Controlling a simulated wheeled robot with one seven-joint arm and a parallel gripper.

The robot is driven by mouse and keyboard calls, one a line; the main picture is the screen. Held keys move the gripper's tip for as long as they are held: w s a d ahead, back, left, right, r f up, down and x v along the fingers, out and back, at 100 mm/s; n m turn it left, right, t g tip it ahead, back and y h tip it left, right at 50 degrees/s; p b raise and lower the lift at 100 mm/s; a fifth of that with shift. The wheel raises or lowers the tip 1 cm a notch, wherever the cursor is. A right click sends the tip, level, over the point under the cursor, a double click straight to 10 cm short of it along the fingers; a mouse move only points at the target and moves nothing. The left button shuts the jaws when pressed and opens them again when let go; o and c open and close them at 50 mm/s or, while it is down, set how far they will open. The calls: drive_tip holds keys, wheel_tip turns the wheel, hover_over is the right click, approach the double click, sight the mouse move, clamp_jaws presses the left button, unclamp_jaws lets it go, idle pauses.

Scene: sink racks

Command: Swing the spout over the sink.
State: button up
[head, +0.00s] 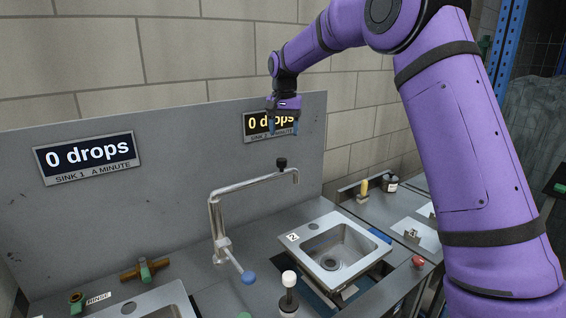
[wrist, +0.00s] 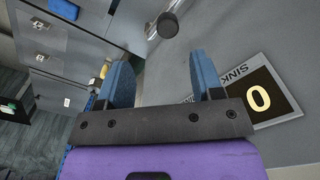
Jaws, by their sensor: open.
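The steel spout (head: 250,187) rises from its post left of the sink and reaches right, toward the backboard. Its bent-down end is behind the sink's back edge, not above the bowl. A black knob (head: 281,163) stands on top near that end; it also shows in the wrist view (wrist: 168,26), beyond the fingertips. The sink (head: 334,252), labelled 2, is a square steel basin right of the post. My gripper (head: 284,129) is open and empty, fingers down, above the knob and apart from it. Its blue fingers show in the wrist view (wrist: 163,72).
A blue-tipped lever (head: 248,277) sticks out at the post's foot. The grey backboard (head: 180,140) with two drop displays is close behind my gripper. A yellow-handled item (head: 364,187) and a jar (head: 390,183) stand right.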

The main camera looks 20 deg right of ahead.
sight(282, 159)
drive_tip(key=shift+w+f, duration=0.8)
drive_tip(key=shift+w, duration=0.2)
drive_tip(key=shift+w+f, duration=0.1)
drive_tip(key=shift+f, duration=0.1)
wheel_tip(282, 159, down, 10)
drive_tip(key=shift+f, duration=0.2)
clamp_jaws()
drive_tip(key=s+a+m, duration=0.1)
drive_tip(key=s+m, duration=0.8)
drive_tip(key=s, duration=0.8)
drive_tip(key=shift+s, duration=0.25)
